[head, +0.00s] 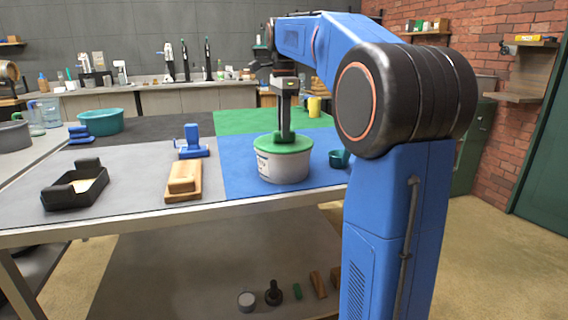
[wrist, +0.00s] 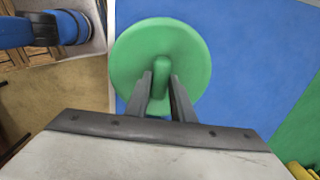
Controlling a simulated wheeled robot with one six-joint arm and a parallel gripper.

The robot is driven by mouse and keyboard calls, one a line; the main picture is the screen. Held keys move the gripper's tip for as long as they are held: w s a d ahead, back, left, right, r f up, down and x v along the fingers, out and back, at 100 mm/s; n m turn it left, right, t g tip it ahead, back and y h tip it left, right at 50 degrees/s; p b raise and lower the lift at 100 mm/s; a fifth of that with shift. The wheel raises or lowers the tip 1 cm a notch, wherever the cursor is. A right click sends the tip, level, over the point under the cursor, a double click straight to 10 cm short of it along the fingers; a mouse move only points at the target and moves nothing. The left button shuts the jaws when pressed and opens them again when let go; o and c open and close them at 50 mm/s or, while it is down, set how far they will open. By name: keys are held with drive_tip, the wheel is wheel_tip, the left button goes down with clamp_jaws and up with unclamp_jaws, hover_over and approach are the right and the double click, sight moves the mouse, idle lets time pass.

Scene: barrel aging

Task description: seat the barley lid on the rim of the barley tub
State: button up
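The barley lid (head: 283,144) is a green disc with an upright grip. It lies across the top of the barley tub (head: 284,168), a pale grey round tub on the blue mat. The lid looks level and touching the rim; I cannot tell whether it is fully down. In the wrist view the lid (wrist: 190,50) covers the tub completely. My gripper (head: 284,137) points straight down above the lid. Its two fingers stand on either side of the lid's grip, close against it, and look shut on it in the wrist view (wrist: 162,82).
A small teal cup (head: 340,158) stands just right of the tub. A wooden block (head: 184,181), a blue tool (head: 193,146) and a black tray (head: 75,190) lie left. A yellow mug (head: 314,107) stands behind. The blue mat's (head: 235,176) front left is clear.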

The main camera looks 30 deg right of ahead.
drive_tip(key=shift+o, duration=0.2)
drive_tip(key=shift+r, duration=1.75)
idle(0.3)
drive_tip(key=o, duration=0.6)
drive_tip(key=shift+c, duration=0.2)
drive_tip(key=c, duration=0.6)
drive_tip(key=shift+o, duration=0.2)
drive_tip(key=shift+r, duration=0.1)
wheel_tip(320, 180, up, 9)
idle(0.6)
